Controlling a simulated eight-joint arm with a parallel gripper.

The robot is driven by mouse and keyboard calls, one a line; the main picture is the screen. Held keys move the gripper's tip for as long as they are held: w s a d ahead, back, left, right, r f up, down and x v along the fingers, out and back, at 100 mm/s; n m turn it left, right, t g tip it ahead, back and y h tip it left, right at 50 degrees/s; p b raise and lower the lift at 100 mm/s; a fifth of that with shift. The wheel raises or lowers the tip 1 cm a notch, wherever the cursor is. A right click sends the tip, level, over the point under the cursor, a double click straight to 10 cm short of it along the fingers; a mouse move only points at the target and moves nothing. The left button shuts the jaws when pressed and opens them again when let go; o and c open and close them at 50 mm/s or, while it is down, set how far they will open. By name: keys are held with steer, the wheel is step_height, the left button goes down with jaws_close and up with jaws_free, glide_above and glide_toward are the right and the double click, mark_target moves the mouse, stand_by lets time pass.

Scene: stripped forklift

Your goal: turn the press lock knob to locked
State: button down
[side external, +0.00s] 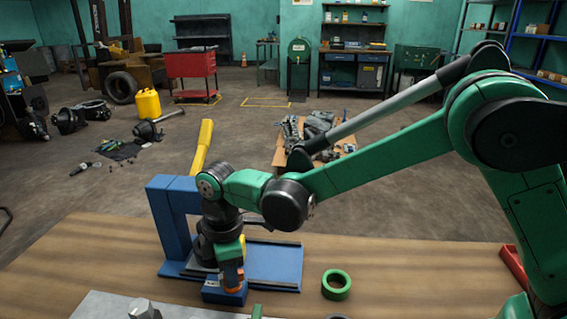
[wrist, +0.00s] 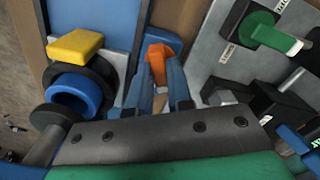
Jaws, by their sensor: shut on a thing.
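The blue press (side external: 172,225) stands on the wooden bench, with a yellow lever (side external: 201,146) rising from its top. An orange knob (side external: 232,277) sits on a small blue block (side external: 224,293) at the front of the press. In the wrist view the orange knob (wrist: 158,50) is between my two fingers. My gripper (wrist: 160,75) points down from above and is shut on the knob. The fingers hide part of the knob, and I cannot read its lock marking.
A green ring (side external: 336,285) lies on the bench right of the press. A grey plate (wrist: 235,67) with a green handle (wrist: 270,33) and labels is at the right in the wrist view. A red tray edge (side external: 515,268) is at the far right. Bare bench lies between.

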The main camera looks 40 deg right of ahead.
steer(key=m, duration=0.5)
steer(key=shift+m, duration=0.3)
stand_by(0.4)
steer(key=c, duration=0.8)
jaws_free()
steer(key=shift+r, duration=2.8)
